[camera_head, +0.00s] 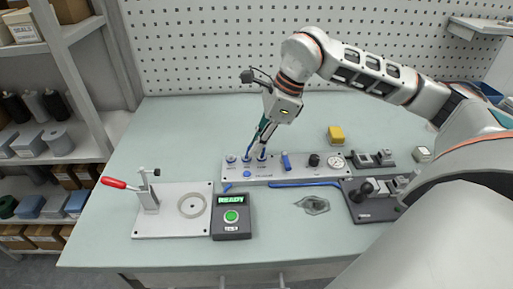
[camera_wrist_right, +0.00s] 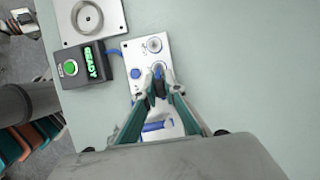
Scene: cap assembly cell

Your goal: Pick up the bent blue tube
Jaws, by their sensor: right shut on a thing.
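A light grey plate (camera_head: 330,174) on the table carries several small stations, some with blue parts. My right gripper (camera_head: 256,150) comes down over its left half. In the right wrist view, my right gripper (camera_wrist_right: 159,84) is shut on a dark blue piece (camera_wrist_right: 158,91), apparently the bent blue tube; the fingers hide much of it, so its bend is unclear. The held piece is low, at the plate; I cannot tell whether it touches it. A short blue cylinder (camera_head: 286,161) stands to the right and also shows in the wrist view (camera_wrist_right: 156,127). My left gripper is out of view.
A black box with a lit READY display (camera_head: 231,216) and a toggle-clamp fixture (camera_head: 170,224) stand front left. A blue hose (camera_head: 305,185) runs along the plate's front. The table's back left is clear.

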